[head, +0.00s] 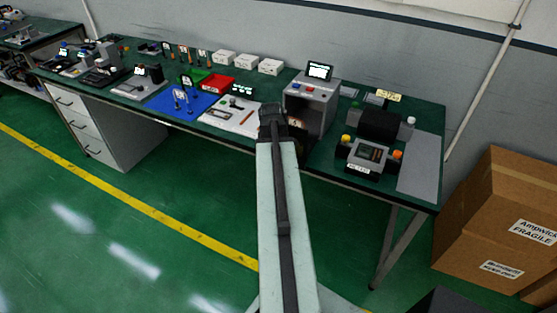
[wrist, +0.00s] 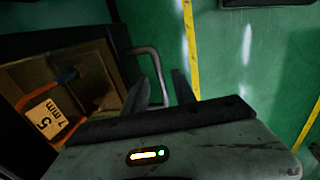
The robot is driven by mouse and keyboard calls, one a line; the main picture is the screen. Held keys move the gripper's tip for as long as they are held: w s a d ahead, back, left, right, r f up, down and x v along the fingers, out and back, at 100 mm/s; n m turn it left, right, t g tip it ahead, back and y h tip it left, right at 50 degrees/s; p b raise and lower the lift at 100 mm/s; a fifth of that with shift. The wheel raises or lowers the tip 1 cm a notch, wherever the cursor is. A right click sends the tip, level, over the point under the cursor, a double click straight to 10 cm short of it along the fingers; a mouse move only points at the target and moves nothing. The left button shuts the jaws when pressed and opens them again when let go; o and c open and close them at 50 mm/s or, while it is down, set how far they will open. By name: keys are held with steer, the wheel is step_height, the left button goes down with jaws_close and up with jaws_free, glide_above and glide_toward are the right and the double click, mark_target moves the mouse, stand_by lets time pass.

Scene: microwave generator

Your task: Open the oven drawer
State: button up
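The oven is the grey machine (head: 311,91) with a small screen on top and coloured buttons, on the green-topped bench. Its dark front is partly hidden behind my arm in the head view. In the wrist view its brown-lit inside (wrist: 75,85) shows within a dark frame, with a label marked 5 and 7 mm. A grey bar handle (wrist: 152,60) stands out from the frame's edge. My gripper (wrist: 163,85) is open, its two dark fingers apart, and the handle's near end runs between them. I cannot tell whether they touch it. In the head view my gripper (head: 273,108) is before the oven's left side.
A meter (head: 368,155) with coloured knobs sits right of the oven. A white board (head: 235,120), blue mat (head: 180,103) and red tray (head: 218,83) lie to the left. Cardboard boxes (head: 500,220) stand at the right. The green floor before the bench is clear.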

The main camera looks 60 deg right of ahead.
mark_target(291, 133)
steer(key=shift+r, duration=0.1)
step_height(291, 133, up, 8)
steer(key=a+p, duration=0.1)
steer(key=p, duration=0.6)
steer(key=shift+s+a+f+p, duration=0.15)
steer(key=shift+a+f+p, duration=0.1)
steer(key=shift+p, duration=0.05)
